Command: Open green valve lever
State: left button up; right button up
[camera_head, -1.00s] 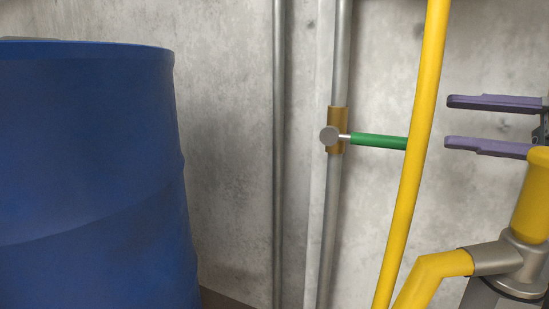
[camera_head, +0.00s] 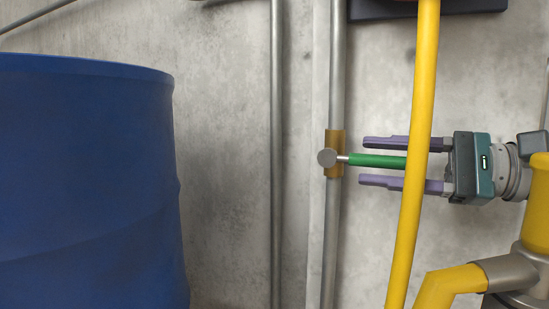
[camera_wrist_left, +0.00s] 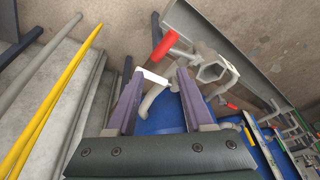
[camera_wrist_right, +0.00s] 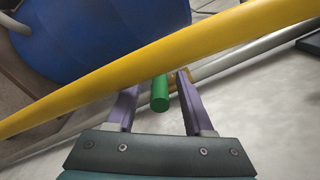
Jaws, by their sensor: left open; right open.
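The green valve lever (camera_head: 378,160) points right, roughly level, from a brass valve body (camera_head: 334,167) on a grey vertical pipe. My right gripper (camera_head: 364,161) is open, with one purple finger above the lever and one below. In the right wrist view the green lever (camera_wrist_right: 160,92) shows end-on between the fingers, with gaps on both sides; the yellow bar hides its far part. My left gripper (camera_wrist_left: 160,72) is open and empty in the left wrist view; it is outside the head view.
A yellow bar (camera_head: 414,140) crosses in front of my right gripper. A blue drum (camera_head: 85,180) fills the left side. A second grey pipe (camera_head: 277,150) runs along the concrete wall. Red-handled fittings (camera_wrist_left: 158,50) lie beyond my left gripper.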

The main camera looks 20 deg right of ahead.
jog(key=shift+w+a, duration=0.1)
grip_shut()
dwell(0.4)
dwell(1.0)
